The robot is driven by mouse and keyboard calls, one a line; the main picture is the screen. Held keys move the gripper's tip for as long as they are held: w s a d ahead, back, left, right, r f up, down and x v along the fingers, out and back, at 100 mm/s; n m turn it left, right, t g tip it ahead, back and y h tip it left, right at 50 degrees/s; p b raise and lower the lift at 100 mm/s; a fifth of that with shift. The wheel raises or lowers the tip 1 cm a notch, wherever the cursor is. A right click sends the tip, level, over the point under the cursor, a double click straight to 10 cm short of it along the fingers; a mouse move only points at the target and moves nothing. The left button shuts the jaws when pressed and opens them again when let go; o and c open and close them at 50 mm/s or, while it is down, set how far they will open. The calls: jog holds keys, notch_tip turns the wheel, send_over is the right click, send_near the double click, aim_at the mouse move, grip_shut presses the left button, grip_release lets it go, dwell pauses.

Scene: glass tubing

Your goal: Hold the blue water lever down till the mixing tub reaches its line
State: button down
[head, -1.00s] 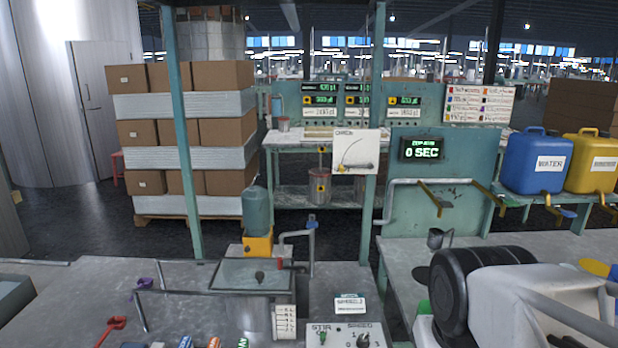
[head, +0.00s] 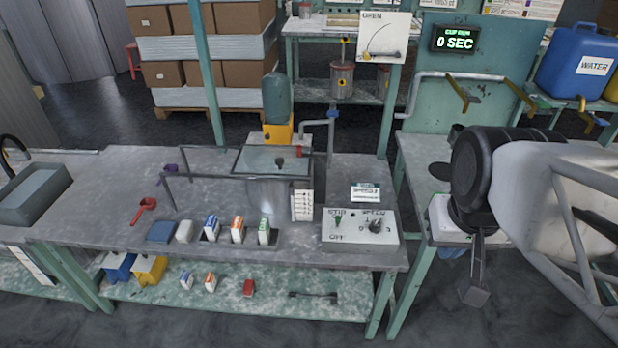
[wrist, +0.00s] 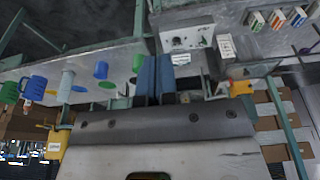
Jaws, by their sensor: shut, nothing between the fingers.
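A small blue lever (head: 333,114) sits atop the upright pipe just behind and right of the tub. My gripper (head: 475,292) points down at the right, beyond the bench's right end, well apart from lever and tub. Its blue-grey fingers show together and empty in the wrist view (wrist: 155,76).
A stir and speed control box (head: 358,226) stands at the bench's front right. Small cartons (head: 238,230) and a red scoop (head: 144,209) lie left of it.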

jog(key=w+a+r+n, duration=0.2)
jog(key=w+r+n, duration=0.15)
jog(key=w, duration=0.75)
jog(key=w+a+r+n+g, duration=0.15)
jog(key=w+r, duration=0.25)
jog(key=w, duration=0.7)
jog(key=w+a+r+n, duration=0.2)
jog(key=w+r+n, duration=0.15)
jog(key=w, duration=0.65)
jog(key=n+g, duration=0.1)
jog(key=n, duration=0.9)
send_over(333, 113)
notch_tip(333, 113, down, 8)
jog(key=shift+f, duration=0.2)
notch_tip(333, 113, down, 14)
jog(key=shift+r, duration=0.1)
